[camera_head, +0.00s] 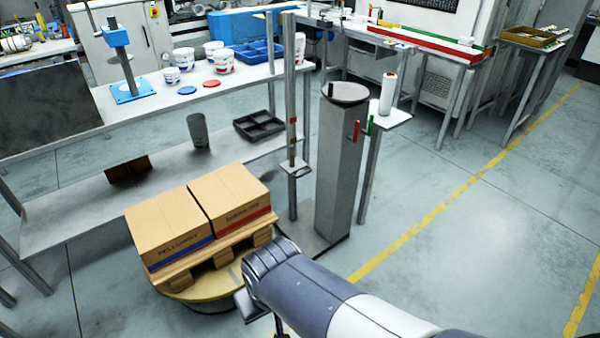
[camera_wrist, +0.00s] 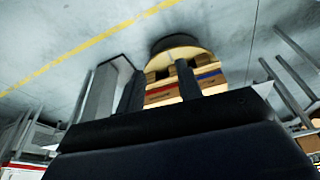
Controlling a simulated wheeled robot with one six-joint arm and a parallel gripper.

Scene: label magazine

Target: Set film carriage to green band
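A grey upright column (camera_head: 341,165) stands behind the pallet. A white film roll (camera_head: 388,92) stands upright on a small plate (camera_head: 396,118) at its right. A red piece (camera_head: 357,131) and a green piece (camera_head: 371,125) show near the column's upper right edge. A thinner post (camera_head: 289,70) to the left has reddish marks and a small plate (camera_head: 296,169) low on it. I cannot tell for sure which plate is the carriage. My gripper (camera_head: 252,306) is in front of the turntable, apart from column and post. The wrist view shows its fingers (camera_wrist: 158,76) apart, with nothing between them.
Two cartons (camera_head: 170,228) sit on a wooden pallet (camera_head: 222,250) on a round yellowish turntable (camera_head: 205,291), left of my gripper. A bench (camera_head: 150,105) with tubs stands at the back left. Open floor (camera_head: 480,240) lies right of the column.

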